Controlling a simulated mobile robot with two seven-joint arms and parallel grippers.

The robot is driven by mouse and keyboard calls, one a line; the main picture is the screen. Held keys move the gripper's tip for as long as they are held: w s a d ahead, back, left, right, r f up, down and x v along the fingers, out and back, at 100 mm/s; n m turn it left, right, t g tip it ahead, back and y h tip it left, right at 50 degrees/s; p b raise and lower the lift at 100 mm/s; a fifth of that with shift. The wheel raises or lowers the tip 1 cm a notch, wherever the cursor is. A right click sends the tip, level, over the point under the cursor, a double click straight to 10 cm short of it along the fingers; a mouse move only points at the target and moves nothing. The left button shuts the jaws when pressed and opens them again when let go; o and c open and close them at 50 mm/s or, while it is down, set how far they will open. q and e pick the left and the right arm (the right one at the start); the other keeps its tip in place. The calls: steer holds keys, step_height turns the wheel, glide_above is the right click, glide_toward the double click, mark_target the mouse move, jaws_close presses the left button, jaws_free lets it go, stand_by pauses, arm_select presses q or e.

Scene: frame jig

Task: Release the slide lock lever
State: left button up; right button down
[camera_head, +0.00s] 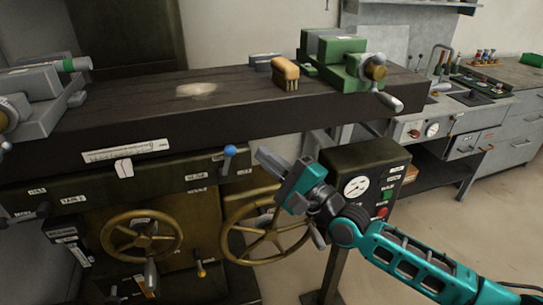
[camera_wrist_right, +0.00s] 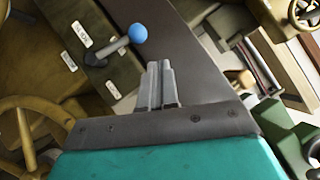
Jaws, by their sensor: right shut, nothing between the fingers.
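A lever with a blue ball knob (camera_head: 229,152) sticks out from the right part of the dark front panel below the thick table, next to small white labels. In the right wrist view the blue ball (camera_wrist_right: 138,33) sits on a short grey shaft pointing up and right, beside two labels too blurred to read for certain. My right gripper (camera_head: 263,156) is shut and empty, a little right of the blue knob. In the wrist view its fingertips (camera_wrist_right: 159,66) are together, just below and right of the ball, with a visible gap. My left gripper is out of view.
A brass handwheel (camera_head: 262,250) is below my right gripper, and another handwheel (camera_head: 140,236) is further left. A gauge box (camera_head: 365,185) on a post stands behind my right wrist. A green vise (camera_head: 345,62) and a brush (camera_head: 286,73) are on the table (camera_head: 150,95).

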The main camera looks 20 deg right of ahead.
steer(key=d+r+v, duration=0.1)
steer(key=v, duration=0.8)
steer(key=s+f+n+g+h, duration=0.2)
steer(key=f+n, duration=0.4)
steer(key=f, duration=0.3)
steer(key=s+f+n+g+h, duration=0.2)
steer(key=s+f+n+h, duration=0.2)
steer(key=f, duration=0.5)
steer(key=s+a+f+n+g+h, duration=0.1)
steer(key=s+f+n+g+h, duration=0.2)
steer(key=s+f+n, duration=0.4)
step_height(320, 180, down, 2)
steer(key=shift+s+f+n+b, duration=0.1)
steer(key=shift+s+n+b, duration=0.3)
steer(key=shift+n, duration=0.5)
steer(key=shift+w, duration=0.15)
